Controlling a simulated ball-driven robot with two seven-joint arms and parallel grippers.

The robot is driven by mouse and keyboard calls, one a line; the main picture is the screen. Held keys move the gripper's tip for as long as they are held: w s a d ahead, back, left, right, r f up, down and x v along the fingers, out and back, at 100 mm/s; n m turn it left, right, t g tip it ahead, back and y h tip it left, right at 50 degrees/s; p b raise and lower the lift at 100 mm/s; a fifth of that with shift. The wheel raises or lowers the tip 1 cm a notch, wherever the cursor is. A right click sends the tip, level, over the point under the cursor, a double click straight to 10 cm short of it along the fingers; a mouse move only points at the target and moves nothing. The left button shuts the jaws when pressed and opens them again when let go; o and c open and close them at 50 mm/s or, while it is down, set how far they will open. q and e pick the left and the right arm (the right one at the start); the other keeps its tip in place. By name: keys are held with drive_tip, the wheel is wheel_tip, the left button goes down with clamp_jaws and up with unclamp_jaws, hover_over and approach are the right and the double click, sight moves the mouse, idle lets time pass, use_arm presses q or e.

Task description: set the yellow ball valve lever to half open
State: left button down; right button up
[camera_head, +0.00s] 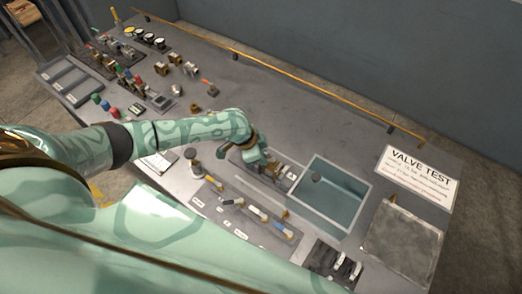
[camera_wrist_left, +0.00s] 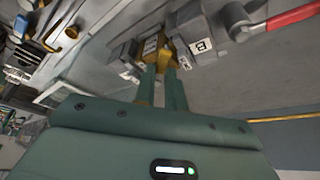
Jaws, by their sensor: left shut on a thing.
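The yellow ball valve lever (camera_wrist_left: 158,48) shows in the left wrist view, at the fingertips of my left gripper (camera_wrist_left: 163,70). The two fingers are close together and shut on it. The fingertips partly hide the lever, and its exact angle cannot be told. In the head view my left gripper (camera_head: 266,168) reaches down over a small valve panel beside the sink-like basin, and the hand hides most of the lever there. My right gripper is not in view.
A grey valve with a red handle (camera_wrist_left: 290,18) and a label marked B (camera_wrist_left: 201,46) sit beside the lever. The basin (camera_head: 364,188) is to the right. A row of levers (camera_head: 256,211) lies in front. The back middle of the bench is mostly clear.

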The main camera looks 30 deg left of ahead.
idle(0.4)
use_arm(q)
drive_tip(key=c, duration=1.5)
unclamp_jaws()
drive_tip(key=shift+o, duration=0.2)
drive_tip(key=p+v, duration=0.2)
drive_tip(key=v, duration=1.4)
drive_tip(key=shift+p, duration=0.35)
drive_tip(key=shift+s+r, duration=0.1)
drive_tip(key=shift+s, duration=0.05)
